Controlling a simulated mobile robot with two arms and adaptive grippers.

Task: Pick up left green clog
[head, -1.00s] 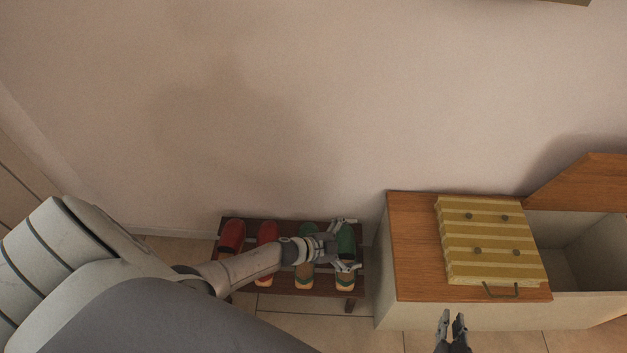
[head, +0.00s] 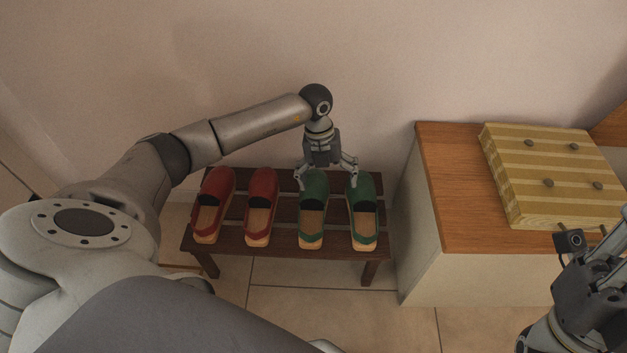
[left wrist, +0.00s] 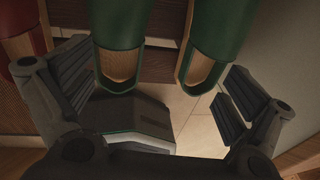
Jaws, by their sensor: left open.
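The left green clog (head: 313,232) stands on a dark slatted rack (head: 285,243), with its green upper toward the wall and its tan insole toward me. The right green clog (head: 364,225) stands just right of it. My left gripper (head: 327,182) is open and empty, pointing down over the toe ends of the green clogs, with one finger near each clog. In the left wrist view, the left green clog (left wrist: 122,25) and right green clog (left wrist: 216,30) show between the spread fingers. My right gripper (head: 585,285) is at the lower right, its fingers unclear.
Two red clogs (head: 212,205) (head: 262,205) stand on the rack to the left. A white cabinet with a wooden top (head: 455,200) stands close to the rack's right, bearing a striped yellow cushion (head: 550,175). The wall is behind; tiled floor (head: 300,285) lies in front.

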